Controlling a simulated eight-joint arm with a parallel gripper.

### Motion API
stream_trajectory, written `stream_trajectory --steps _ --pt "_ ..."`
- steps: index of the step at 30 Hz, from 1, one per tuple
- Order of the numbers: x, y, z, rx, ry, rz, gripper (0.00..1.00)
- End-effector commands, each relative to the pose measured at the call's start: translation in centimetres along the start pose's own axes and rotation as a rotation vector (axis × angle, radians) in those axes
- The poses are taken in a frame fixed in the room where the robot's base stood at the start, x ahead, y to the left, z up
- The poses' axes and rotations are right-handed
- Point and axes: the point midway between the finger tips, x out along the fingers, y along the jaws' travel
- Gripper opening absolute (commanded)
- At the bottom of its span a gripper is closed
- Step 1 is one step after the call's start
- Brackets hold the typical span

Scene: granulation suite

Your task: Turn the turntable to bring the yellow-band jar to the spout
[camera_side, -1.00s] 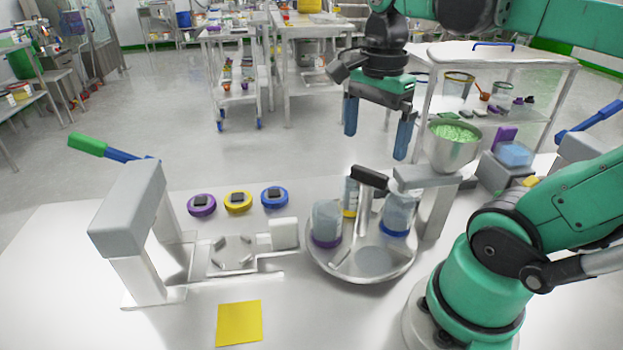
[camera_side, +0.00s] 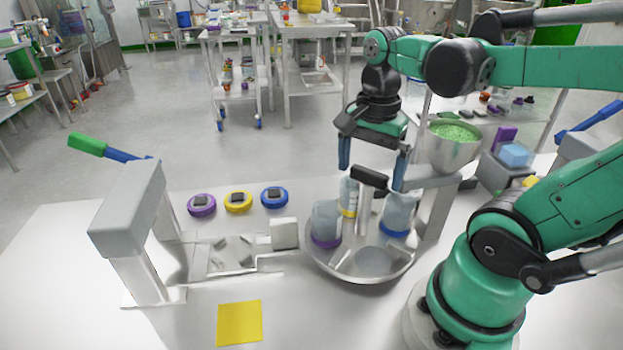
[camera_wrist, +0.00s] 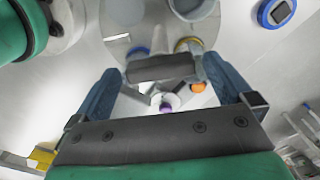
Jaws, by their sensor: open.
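The round grey turntable (camera_side: 345,268) carries three jars and an empty round seat at its front. The yellow-band jar (camera_side: 348,197) stands at the back, partly hidden by the handle post. The purple-band jar (camera_side: 326,226) is at the left and the blue-band jar (camera_side: 397,214) at the right, near the spout stand (camera_side: 432,205). A black handle bar (camera_side: 369,177) tops the central post. My gripper (camera_side: 372,170) is open, its blue fingers pointing down around the handle's height. In the wrist view, the handle bar (camera_wrist: 160,67) lies between the open fingertips; contact cannot be told.
A hopper (camera_side: 453,150) of green granules sits above the spout stand, close to my gripper's right. Purple (camera_side: 202,205), yellow (camera_side: 238,201) and blue (camera_side: 274,197) lids lie left of the turntable. A grey press-like stand (camera_side: 128,215) and yellow sheet (camera_side: 239,323) are further left.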

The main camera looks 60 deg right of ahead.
Motion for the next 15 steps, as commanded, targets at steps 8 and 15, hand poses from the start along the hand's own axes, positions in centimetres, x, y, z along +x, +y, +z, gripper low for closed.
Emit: stream_trajectory --steps 8,15 --pt "-0.02 0.0 0.0 0.0 0.0 0.0 0.37" --pt "-0.04 0.01 0.0 0.001 0.0 0.001 0.0"
